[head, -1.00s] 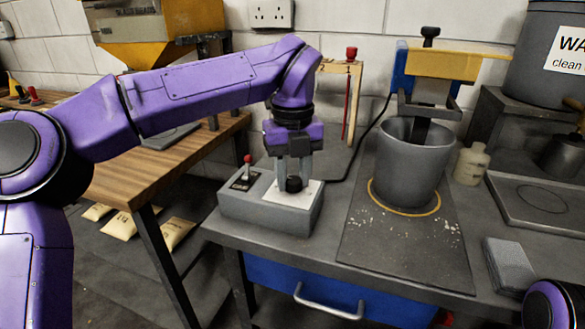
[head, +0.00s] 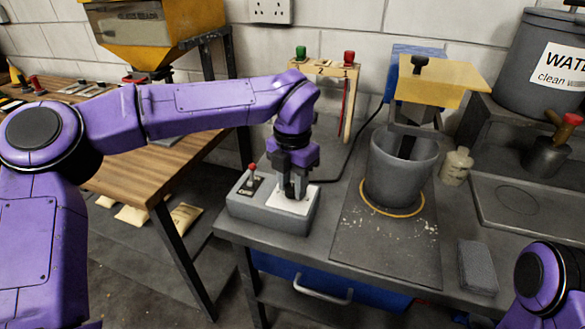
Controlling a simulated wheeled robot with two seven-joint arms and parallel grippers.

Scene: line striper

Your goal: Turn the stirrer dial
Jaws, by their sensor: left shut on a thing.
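The stirrer control box (head: 268,208) is a grey box at the front left of the bench. It carries a red-tipped lever switch (head: 252,178) on its left and a white plate (head: 293,202) on its right. My left gripper (head: 290,191) points down over the white plate and is shut on the dark dial, which its fingers mostly hide. The stirrer (head: 425,75), with a yellow top, stands over a grey bucket (head: 397,170) right of the box. My right arm shows only as a purple joint at the lower right; its gripper is out of view.
A wooden stand (head: 352,95) with red and green knobs is behind the box. A cream bottle (head: 456,166) and a grey block (head: 477,266) are right of the bucket. A wooden table (head: 150,170) is at left. A blue drawer (head: 330,285) is below the bench.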

